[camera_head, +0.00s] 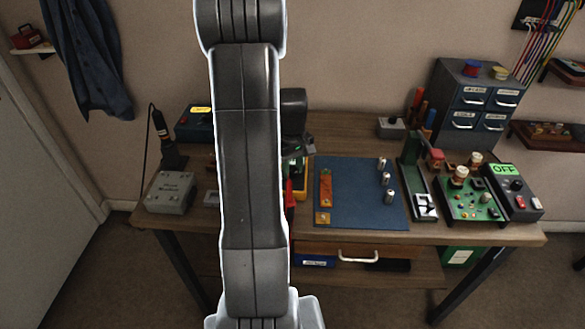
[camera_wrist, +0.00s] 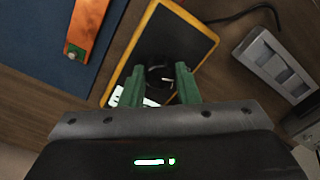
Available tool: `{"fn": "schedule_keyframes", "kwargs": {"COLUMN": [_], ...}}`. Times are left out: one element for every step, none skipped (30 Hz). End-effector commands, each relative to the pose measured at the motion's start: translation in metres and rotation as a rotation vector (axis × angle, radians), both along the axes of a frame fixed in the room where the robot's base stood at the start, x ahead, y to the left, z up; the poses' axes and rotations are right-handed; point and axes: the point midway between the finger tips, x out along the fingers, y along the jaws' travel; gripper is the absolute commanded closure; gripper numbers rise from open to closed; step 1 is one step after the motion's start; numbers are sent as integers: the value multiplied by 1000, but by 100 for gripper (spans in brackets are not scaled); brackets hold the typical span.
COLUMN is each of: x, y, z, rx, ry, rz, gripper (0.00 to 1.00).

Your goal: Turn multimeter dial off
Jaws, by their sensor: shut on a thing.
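The multimeter (camera_wrist: 196,25) is a dark slab with a yellow-orange frame, lying on the table, tilted in the wrist view. A yellow edge of it shows in the head view (camera_head: 303,187), mostly hidden behind my arm. Its round black dial (camera_wrist: 160,78) has a small light mark. My gripper (camera_wrist: 160,70) has its two green fingers on either side of the dial, shut on it. A bright display area (camera_wrist: 124,99) is partly hidden by the left finger. The setting marks around the dial cannot be read.
A blue mat (camera_head: 350,200) with an orange strip (camera_head: 326,188) and metal cylinders lies right of the multimeter. A red probe (camera_head: 290,194) lies close by. A grey box (camera_head: 171,193) stands at the table's left. Green boards and a device reading OFF (camera_head: 506,170) stand at the right.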

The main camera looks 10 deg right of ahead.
Motion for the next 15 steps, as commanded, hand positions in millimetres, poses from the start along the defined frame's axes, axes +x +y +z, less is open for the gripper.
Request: {"fn": "schedule_keyframes", "kwargs": {"x": [0,0,0,0,0,0,0,0,0,0,0,0,0,0,0], "y": [0,0,0,0,0,0,0,0,0,0,0,0,0,0,0], "z": [0,0,0,0,0,0,0,0,0,0,0,0,1,1,1], "rx": [-1,-1,-1,-1,-1,-1,-1,-1,-1,-1,0,0,0,0,0], "ry": [-1,-1,-1,-1,-1,-1,-1,-1,-1,-1,-1,-1,-1,-1,-1], "rz": [25,42,60,75,86,101,110,118,129,135,140,146,149,152,155], "gripper": [94,94,94,94,94,94,94,94,94,94,94,94,94,94,94]}}
